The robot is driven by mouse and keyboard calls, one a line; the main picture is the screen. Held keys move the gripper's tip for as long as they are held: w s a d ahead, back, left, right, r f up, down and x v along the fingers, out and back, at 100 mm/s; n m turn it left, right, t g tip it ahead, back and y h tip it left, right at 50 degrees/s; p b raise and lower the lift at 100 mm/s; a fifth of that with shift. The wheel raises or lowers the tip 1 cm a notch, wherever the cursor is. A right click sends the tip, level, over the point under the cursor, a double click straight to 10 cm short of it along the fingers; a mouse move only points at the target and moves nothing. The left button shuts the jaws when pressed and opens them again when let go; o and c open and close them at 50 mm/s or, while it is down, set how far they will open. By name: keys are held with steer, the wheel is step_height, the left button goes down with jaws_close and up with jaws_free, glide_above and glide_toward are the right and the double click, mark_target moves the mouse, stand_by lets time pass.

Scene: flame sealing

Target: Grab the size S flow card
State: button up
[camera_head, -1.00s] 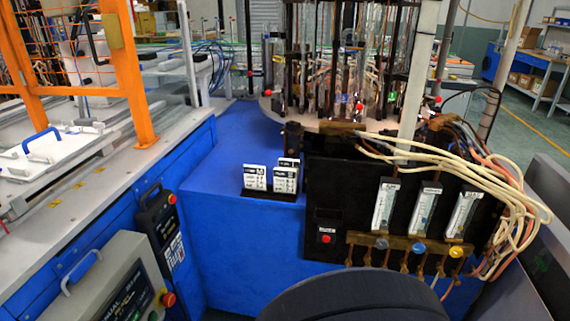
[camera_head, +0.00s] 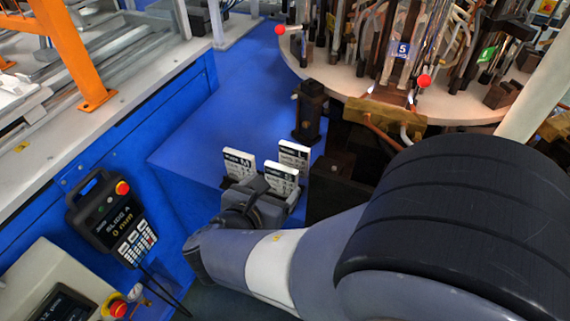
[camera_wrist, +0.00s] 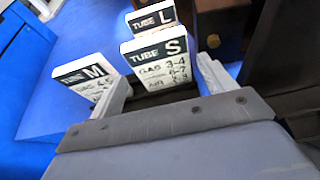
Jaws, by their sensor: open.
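The size S flow card (camera_wrist: 162,62) is white with a dark header reading "TUBE S" and stands upright, nearest to me of three cards. It also shows in the head view (camera_head: 281,174), its lower part hidden by my gripper. My gripper (camera_wrist: 163,75) is open, with one finger on each side of the S card. I cannot tell whether the fingers touch it. The M card (camera_wrist: 88,76) stands just left of the left finger. The L card (camera_wrist: 152,18) stands behind the S card. Both also show in the head view, M (camera_head: 239,163) and L (camera_head: 294,154).
The cards stand at the edge of a blue bench (camera_head: 200,135). A dark post (camera_head: 309,108) and a round glass-tube machine (camera_head: 380,60) stand behind. A dark block (camera_wrist: 222,20) is close on the right. A control pendant (camera_head: 110,215) hangs left.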

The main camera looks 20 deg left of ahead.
mark_target(280, 180)
steer(key=x, duration=0.5)
steer(key=shift+c, duration=0.6)
steer(key=shift+r, duration=0.1)
steer(key=c, duration=0.6)
